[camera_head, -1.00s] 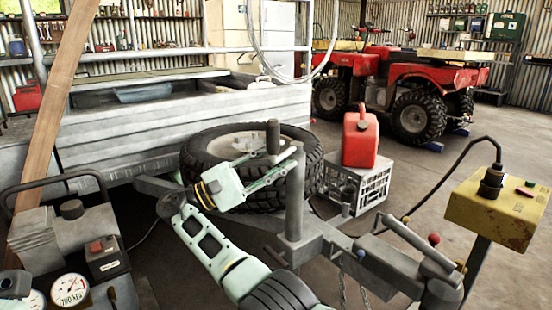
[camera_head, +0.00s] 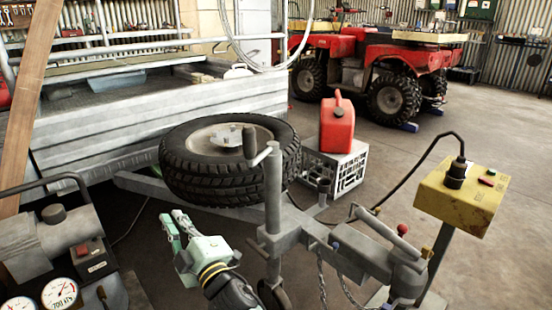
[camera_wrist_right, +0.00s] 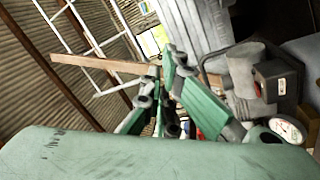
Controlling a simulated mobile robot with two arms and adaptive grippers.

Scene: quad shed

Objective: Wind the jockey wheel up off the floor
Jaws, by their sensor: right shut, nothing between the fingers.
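The jockey wheel's grey post (camera_head: 273,195) stands upright on the trailer drawbar. Its crank (camera_head: 262,155) is at the top, with the upright grip (camera_head: 249,142) on the left side. A dark wheel (camera_head: 276,297) shows partly at the bottom edge; I cannot tell whether it touches the floor. My right gripper (camera_head: 172,222), pale green, is left of the post and below the crank, apart from both. It is shut and empty. In the right wrist view its fingers (camera_wrist_right: 165,90) show, with no crank in sight there. My left gripper is not in view.
A spare tyre (camera_head: 225,170) lies on the drawbar behind the post. A red fuel can (camera_head: 337,125) stands on a pale crate (camera_head: 335,172). A yellow control box (camera_head: 462,197) stands right. A compressor (camera_head: 65,250) is at left. A red quad bike (camera_head: 385,65) stands behind; open floor lies right.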

